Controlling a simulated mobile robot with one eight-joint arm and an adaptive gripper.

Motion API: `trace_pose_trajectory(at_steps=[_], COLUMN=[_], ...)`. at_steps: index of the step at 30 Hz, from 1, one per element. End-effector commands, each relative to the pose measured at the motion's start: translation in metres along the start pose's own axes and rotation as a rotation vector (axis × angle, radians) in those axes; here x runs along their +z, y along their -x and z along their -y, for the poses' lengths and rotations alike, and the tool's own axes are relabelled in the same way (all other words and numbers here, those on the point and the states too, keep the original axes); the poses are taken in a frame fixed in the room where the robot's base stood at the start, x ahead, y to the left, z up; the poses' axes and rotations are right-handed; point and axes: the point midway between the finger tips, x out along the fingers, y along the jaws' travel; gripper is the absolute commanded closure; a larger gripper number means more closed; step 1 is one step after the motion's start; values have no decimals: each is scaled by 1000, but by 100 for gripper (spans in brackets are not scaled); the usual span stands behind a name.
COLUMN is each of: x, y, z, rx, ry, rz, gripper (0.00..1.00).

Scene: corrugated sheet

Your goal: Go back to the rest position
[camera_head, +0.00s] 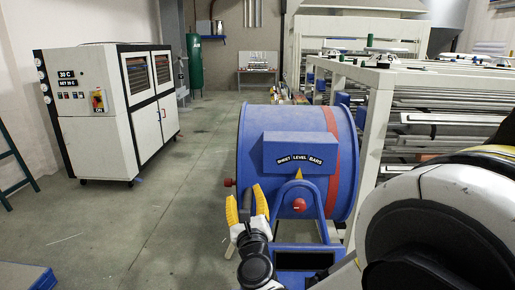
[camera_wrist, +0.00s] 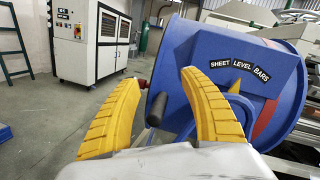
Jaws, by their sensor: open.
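My gripper (camera_head: 246,203) has two yellow ribbed fingers and is in front of the blue drum. The blue drum (camera_head: 256,125) has a red band and a label reading "SHEET LEVEL BARS". The drum also shows in the wrist view (camera_wrist: 205,50), beyond the fingers. A dark handle (camera_wrist: 157,108) shows between the fingertips, farther off; I cannot tell its exact distance. A red knob (camera_head: 299,205) sits low on the drum's front.
A white cabinet (camera_head: 90,115) reading "30 C" stands at left. A white machine frame (camera_head: 374,150) with metal bars stands at right. A green cylinder (camera_head: 194,60) is at the back. A blue object (camera_head: 25,277) lies at lower left. The grey floor between cabinet and drum is clear.

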Motion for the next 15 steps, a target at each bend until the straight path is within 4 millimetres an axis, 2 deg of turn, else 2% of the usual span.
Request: trace_pose_trajectory(at_steps=[1, 3, 7, 11, 14, 15], x=[17, 34, 43, 23, -7, -21], y=[6, 16, 47, 94, 141, 162], z=[14, 24, 41, 58, 77, 85], rx=[40, 115, 266, 453, 637, 720], ry=[159, 415, 888, 1346, 1673, 1793], rz=[18, 44, 71, 75, 69, 66], gripper=[48, 48, 48, 48, 48, 48])
